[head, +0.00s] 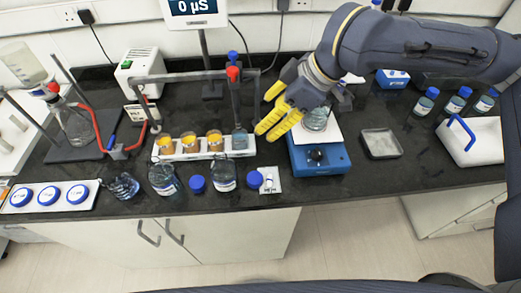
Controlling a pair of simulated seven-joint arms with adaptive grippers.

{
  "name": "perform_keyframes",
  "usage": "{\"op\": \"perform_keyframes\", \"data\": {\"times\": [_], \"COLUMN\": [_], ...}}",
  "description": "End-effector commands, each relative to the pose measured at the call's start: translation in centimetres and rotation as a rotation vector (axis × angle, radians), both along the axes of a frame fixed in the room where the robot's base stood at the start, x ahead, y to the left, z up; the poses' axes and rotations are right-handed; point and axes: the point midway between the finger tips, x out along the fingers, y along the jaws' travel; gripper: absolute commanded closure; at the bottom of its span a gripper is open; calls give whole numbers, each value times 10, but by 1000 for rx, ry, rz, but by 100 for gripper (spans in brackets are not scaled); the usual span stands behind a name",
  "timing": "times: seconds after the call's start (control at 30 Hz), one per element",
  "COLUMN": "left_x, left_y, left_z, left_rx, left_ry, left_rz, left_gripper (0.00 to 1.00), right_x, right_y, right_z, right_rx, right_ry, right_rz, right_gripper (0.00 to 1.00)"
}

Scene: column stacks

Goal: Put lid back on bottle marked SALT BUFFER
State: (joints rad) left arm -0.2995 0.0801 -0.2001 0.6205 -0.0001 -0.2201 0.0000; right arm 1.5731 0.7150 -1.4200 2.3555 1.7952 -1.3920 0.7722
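Two glass bottles with white labels stand near the front edge of the bench in the head view: a left bottle (163,179) and a right bottle (224,174). Both look uncapped, and their labels are too small to read. A blue lid (197,184) lies between them, and another blue lid (256,180) lies right of the right bottle, beside a small white card (271,181). My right gripper (275,110), with yellow fingers, is above the bench, up and right of the right bottle. Its fingers are apart and look empty. My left gripper is not in view.
A white rack (190,152) with several vessels stands behind the bottles. A blue stirrer (320,158) carrying a flask is right of the lids. A tilted glass vessel (122,186) and a white tray of blue discs (20,207) are at the left. Capped bottles (424,103) stand at right.

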Motion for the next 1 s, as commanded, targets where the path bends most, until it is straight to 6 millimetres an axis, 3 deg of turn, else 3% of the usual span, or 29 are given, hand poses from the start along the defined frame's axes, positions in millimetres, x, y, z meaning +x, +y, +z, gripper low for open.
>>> {"op": "perform_keyframes", "data": {"times": [0.1, 0.3, 0.77, 1.0], "left_x": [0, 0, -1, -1], "left_y": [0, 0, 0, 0], "left_z": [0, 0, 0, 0], "left_rx": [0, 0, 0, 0], "left_ry": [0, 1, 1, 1], "left_rz": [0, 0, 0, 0], "left_gripper": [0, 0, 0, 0], "right_x": [-26, -46, -48, -46], "right_y": [-5, -12, -12, 0], "right_z": [-25, -43, -47, -77], "right_rx": [-79, -141, -146, -147], "right_ry": [68, 121, 127, 129], "right_rz": [36, 61, 63, 64], "right_gripper": [34, 34, 34, 34]}}
